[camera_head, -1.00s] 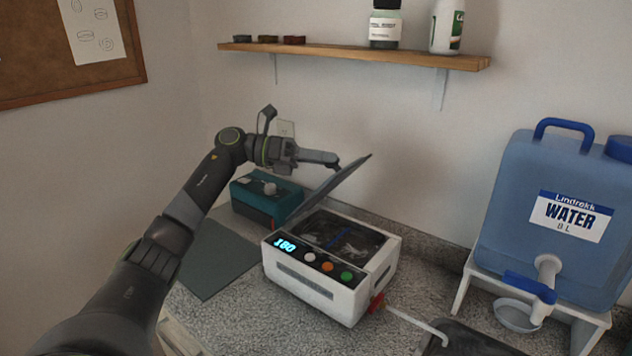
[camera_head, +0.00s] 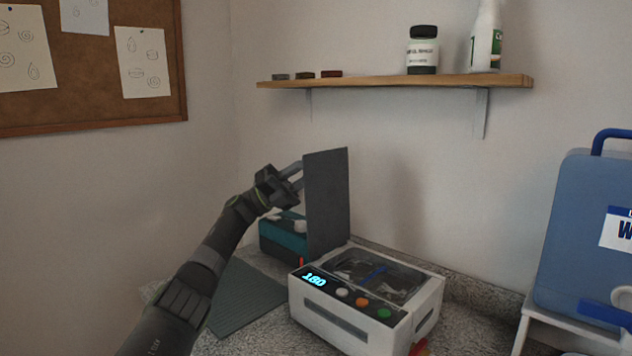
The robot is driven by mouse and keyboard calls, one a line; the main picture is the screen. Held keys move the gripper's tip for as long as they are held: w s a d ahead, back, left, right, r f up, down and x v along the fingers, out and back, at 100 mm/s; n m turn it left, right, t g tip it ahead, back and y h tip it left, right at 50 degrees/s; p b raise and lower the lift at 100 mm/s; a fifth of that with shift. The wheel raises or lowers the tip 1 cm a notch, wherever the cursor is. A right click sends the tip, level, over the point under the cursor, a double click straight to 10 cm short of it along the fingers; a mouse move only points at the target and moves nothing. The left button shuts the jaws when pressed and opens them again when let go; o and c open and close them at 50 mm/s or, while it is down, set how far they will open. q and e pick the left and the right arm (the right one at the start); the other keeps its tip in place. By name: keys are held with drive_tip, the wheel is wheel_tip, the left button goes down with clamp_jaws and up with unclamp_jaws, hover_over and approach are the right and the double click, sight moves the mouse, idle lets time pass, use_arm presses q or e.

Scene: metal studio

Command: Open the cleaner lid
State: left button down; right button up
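The cleaner (camera_head: 366,296) is a white box with a lit "180" display and white, orange and green buttons, on the speckled counter. Its dark flat lid (camera_head: 327,203) stands about upright at the cleaner's left side, and the dark basin inside is uncovered, with a blue item in it. My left gripper (camera_head: 297,177) is at the lid's left side, close to its upper left edge. Its fingers are seen from the side and partly end at the lid, so contact is unclear. My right gripper is out of view.
A teal box (camera_head: 283,238) stands behind the lid, near my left arm. A grey mat (camera_head: 243,300) lies left of the cleaner. A blue water container (camera_head: 580,230) stands on a white stand at right. A wooden shelf (camera_head: 400,83) with bottles hangs above.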

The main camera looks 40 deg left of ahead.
use_arm(q)
drive_tip(key=shift+a+f+n+t, duration=0.3)
drive_tip(key=shift+a+t, duration=0.1)
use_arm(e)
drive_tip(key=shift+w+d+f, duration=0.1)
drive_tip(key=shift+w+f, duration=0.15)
use_arm(q)
drive_tip(key=c, duration=1.1)
unclamp_jaws()
drive_tip(key=b+v, duration=0.4)
drive_tip(key=v, duration=0.8)
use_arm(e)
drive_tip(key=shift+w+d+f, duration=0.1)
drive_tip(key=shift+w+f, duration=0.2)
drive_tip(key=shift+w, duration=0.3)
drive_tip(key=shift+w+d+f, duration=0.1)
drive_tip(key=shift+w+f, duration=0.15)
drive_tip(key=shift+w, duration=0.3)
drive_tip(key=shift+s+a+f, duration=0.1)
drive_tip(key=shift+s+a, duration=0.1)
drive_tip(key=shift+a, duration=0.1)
